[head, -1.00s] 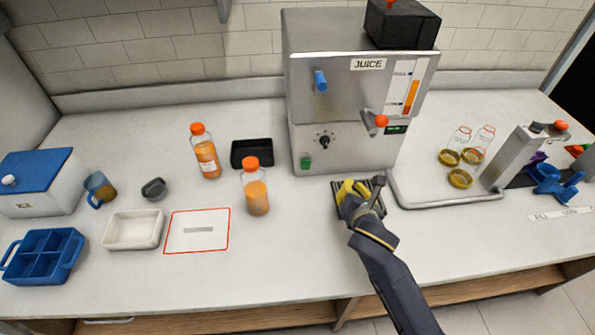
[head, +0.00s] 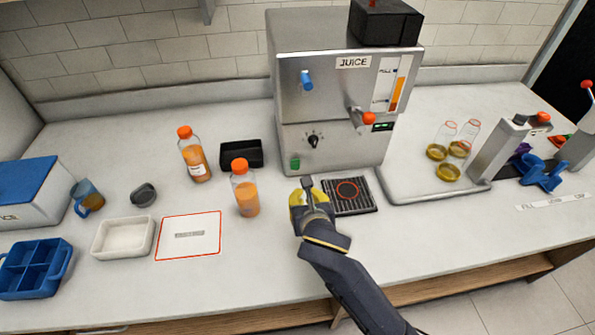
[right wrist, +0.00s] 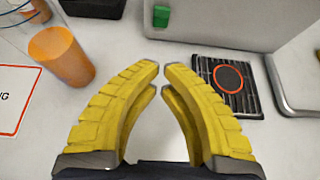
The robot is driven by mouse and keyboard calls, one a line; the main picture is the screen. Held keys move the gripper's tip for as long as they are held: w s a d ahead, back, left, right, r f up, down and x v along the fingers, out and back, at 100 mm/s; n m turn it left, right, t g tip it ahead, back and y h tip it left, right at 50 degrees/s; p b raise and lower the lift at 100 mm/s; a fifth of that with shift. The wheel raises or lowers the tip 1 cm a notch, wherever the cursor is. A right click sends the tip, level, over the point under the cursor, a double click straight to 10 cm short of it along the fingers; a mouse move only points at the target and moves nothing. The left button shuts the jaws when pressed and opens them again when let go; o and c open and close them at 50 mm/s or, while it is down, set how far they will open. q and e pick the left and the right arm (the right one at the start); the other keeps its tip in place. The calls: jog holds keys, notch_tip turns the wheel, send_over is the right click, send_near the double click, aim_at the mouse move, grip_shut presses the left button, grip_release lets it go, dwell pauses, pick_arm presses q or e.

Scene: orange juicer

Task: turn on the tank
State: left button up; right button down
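The juice tank (head: 345,90) is a steel machine labelled JUICE at the back middle of the counter. Its front has a black knob (head: 313,141), a green switch (head: 295,163) low at the left, a blue handle (head: 307,80) and an orange-tipped tap lever (head: 362,118). The green switch also shows in the right wrist view (right wrist: 161,16). My right gripper (head: 304,190) is in front of the machine, below the green switch and apart from it. In the right wrist view its yellow fingers (right wrist: 161,66) are empty, with a narrow gap between the tips. My left gripper is out of view.
A drip grate (head: 360,195) with a red ring lies right of my right gripper. Two orange-capped juice bottles (head: 246,193) and a black tray (head: 241,154) stand to the left. A steel tray (head: 420,185) is at the right.

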send_near(296, 167)
jog(key=f, duration=0.2)
jog(key=w+f, duration=0.1)
jog(key=f, duration=0.1)
jog(key=shift+a, duration=0.1)
jog(key=w, duration=0.2)
jog(key=shift+w+a+r, duration=0.2)
jog(key=shift+w+a, duration=0.05)
jog(key=shift+w, duration=0.15)
jog(key=shift+w+a+r, duration=0.1)
jog(key=shift+w+r, duration=0.1)
jog(key=shift+w, duration=0.55)
